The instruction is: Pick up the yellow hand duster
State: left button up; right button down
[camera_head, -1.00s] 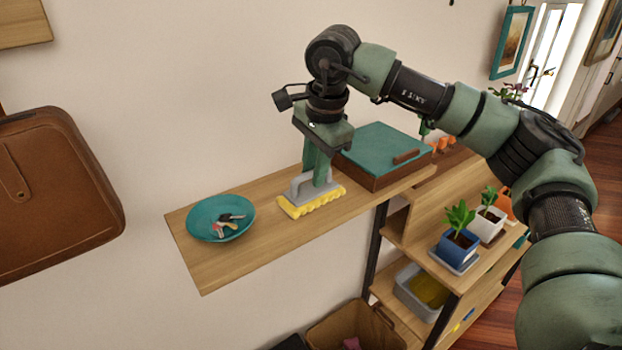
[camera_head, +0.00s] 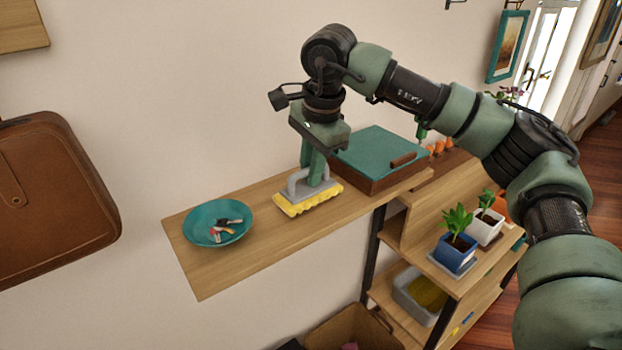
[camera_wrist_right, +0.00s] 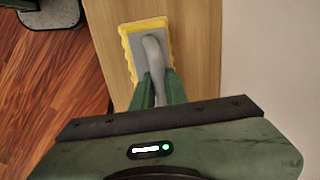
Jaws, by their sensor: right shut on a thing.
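The yellow hand duster (camera_head: 308,202) has a grey plate and handle with a yellow fringe underneath. It is at the wooden wall shelf (camera_head: 208,275), between a teal bowl and a teal-lidded box. My right gripper (camera_head: 315,175) points down from above and is shut on the duster's grey handle. In the right wrist view the duster (camera_wrist_right: 130,52) lies beyond the fingers (camera_wrist_right: 158,92), its handle between them. I cannot tell whether the fringe touches the shelf. My left gripper is not in view.
The teal bowl (camera_head: 196,218) holding keys is left of the duster. The box with a teal lid (camera_head: 375,150) stands close on the right. A lower shelf unit with a blue-potted plant (camera_head: 455,248) and a white-potted plant (camera_head: 485,230) is at right. A brown bag (camera_head: 55,190) hangs at left.

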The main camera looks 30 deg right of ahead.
notch_tip(320, 180, up, 10)
jog(key=shift+a+r+b, duration=0.1)
jog(key=shift+r+b, duration=0.15)
jog(key=shift+b, duration=0.7)
notch_tip(320, 180, up, 8)
jog(key=p, duration=0.1)
jog(key=c, duration=2)
grip_release()
grip_shut()
jog(key=shift+f, duration=0.1)
